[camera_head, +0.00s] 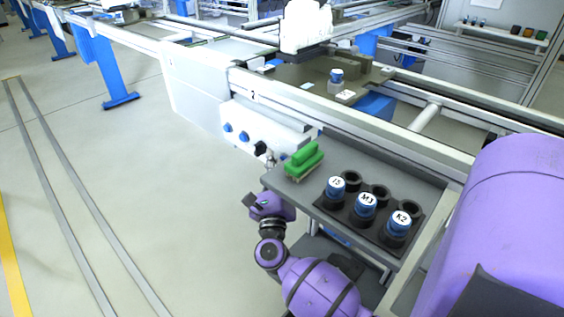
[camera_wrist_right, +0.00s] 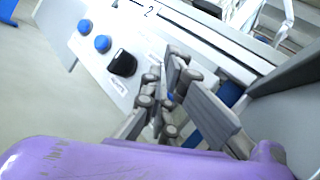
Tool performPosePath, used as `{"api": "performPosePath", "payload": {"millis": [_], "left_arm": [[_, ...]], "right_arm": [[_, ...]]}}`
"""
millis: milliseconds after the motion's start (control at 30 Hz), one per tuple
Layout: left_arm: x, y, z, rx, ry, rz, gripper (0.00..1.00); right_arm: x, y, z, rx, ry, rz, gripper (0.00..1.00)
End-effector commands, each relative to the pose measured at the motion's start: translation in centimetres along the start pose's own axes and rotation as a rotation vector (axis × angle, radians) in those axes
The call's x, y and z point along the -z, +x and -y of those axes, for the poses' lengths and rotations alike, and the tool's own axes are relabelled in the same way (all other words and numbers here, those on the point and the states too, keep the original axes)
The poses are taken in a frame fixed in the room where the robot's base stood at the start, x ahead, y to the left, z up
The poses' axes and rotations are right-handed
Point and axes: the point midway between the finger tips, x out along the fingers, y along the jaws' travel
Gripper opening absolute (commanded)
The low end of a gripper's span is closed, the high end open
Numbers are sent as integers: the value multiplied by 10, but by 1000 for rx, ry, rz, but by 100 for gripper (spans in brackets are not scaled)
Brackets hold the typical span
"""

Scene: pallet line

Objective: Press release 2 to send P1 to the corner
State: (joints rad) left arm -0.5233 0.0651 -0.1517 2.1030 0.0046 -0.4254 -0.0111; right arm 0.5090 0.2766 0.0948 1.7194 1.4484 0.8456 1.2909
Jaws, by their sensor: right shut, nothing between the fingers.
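A white control panel (camera_head: 265,130) on the conveyor side carries blue buttons (camera_head: 244,136) and a black knob (camera_head: 260,148). In the right wrist view, two blue buttons (camera_wrist_right: 103,43) and the black knob (camera_wrist_right: 122,63) show left of my fingers. Another blue spot (camera_wrist_right: 170,97) shows partly behind the fingers. My right gripper (camera_head: 270,159) is shut and empty close to the panel, right of the knob; its fingers also show in the wrist view (camera_wrist_right: 163,98). Contact cannot be told. A brown pallet (camera_head: 310,88) with a blue-capped part sits on the line; its name cannot be read. My left gripper is not in view.
A grey shelf (camera_head: 345,158) beside the gripper holds a green block (camera_head: 304,158) and blue canisters J5 (camera_head: 336,188), M3 (camera_head: 365,206) and K2 (camera_head: 399,224) in black holders. The conveyor rail (camera_head: 350,122) runs behind. The floor at left is clear.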

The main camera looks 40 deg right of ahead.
Motion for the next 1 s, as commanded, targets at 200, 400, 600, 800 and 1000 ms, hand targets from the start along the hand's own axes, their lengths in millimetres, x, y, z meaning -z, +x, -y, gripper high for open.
{"api": "performPosePath", "payload": {"millis": [200,400,600,800,1000], "left_arm": [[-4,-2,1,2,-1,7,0],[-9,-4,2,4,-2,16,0],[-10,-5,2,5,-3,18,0],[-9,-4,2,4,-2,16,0],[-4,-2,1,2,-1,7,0]], "right_arm": [[2,2,2,1,0,0,0],[2,3,3,1,-1,-1,0],[3,3,3,2,-1,-1,0],[2,3,2,2,-1,-1,0],[-1,-4,-2,1,0,-3,0]]}}
